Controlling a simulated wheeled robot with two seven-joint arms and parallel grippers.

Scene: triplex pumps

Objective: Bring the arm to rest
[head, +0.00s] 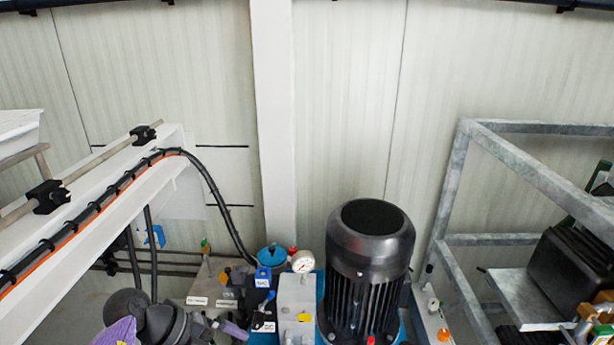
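A dark grey and purple arm, which looks like my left arm, shows at the bottom left of the head view. Its rounded grey joints stand in front of the pump equipment, and its lower part is cut off by the frame edge. A small purple piece at its right end seems to be part of my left gripper (229,328). It is too small to tell whether the fingers are open or shut, and I see nothing held. My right arm and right gripper are not in view.
A black ribbed motor (370,270) stands at the bottom centre, beside a pressure gauge (303,261) and a blue-capped unit (271,256). A white beam (100,205) with cables slopes across the left. A grey metal frame (447,200) stands at right. The pale wall is behind.

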